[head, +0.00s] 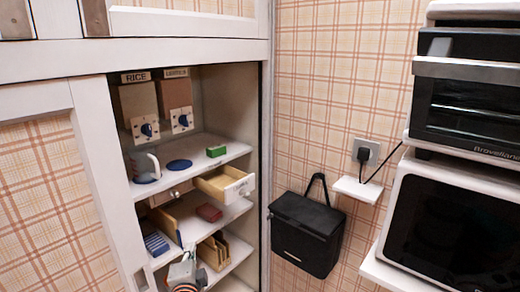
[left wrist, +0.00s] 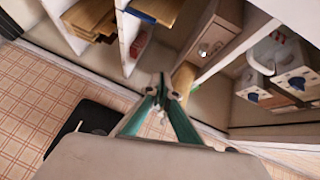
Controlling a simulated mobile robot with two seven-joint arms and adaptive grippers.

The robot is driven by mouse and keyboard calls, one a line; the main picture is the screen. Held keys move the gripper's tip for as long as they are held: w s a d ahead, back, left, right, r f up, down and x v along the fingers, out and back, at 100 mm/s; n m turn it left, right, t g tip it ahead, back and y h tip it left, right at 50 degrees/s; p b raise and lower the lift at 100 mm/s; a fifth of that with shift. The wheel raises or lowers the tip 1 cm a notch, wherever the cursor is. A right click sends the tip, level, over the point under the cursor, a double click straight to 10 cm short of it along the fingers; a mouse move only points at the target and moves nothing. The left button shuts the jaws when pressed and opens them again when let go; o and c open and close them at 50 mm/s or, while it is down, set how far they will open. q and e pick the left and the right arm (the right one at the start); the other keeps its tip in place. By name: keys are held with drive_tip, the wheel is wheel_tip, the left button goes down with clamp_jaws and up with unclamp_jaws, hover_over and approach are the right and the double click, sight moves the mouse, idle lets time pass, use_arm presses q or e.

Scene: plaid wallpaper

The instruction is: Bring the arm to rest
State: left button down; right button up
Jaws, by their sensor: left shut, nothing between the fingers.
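My left gripper (head: 188,254) shows at the bottom of the head view, in front of the lower shelves of the open cabinet (head: 143,211). In the left wrist view its two green-sided fingers (left wrist: 161,88) meet at the tips. They are shut with nothing between them. The cabinet shelves lie beyond the fingertips in that view. Whether the fingers touch a shelf cannot be told. Most of the left arm is out of the head view. My right gripper is in neither view.
A small drawer (head: 236,187) stands pulled out under the upper shelf, which bears a white mug (head: 147,166) and a green block (head: 216,151). A black bin (head: 306,233) hangs on the wall. An oven (head: 469,92) and a microwave (head: 450,225) stand at the right.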

use_arm(q)
drive_tip(key=s+d+f+n+g+h, duration=0.1)
drive_tip(key=s+f+n+g+h, duration=0.15)
drive_tip(key=s+f, duration=1.1)
drive_tip(key=s+d+f+n+g+h, duration=0.1)
drive_tip(key=s+f+n+h, duration=0.1)
drive_tip(key=s, duration=0.7)
drive_tip(key=s+d+f+n+g+h, duration=0.1)
drive_tip(key=s+f+n, duration=0.3)
drive_tip(key=s, duration=0.5)
wheel_tip(320, 180, down, 3)
drive_tip(key=shift+r+h, duration=0.15)
drive_tip(key=shift+h, duration=0.3)
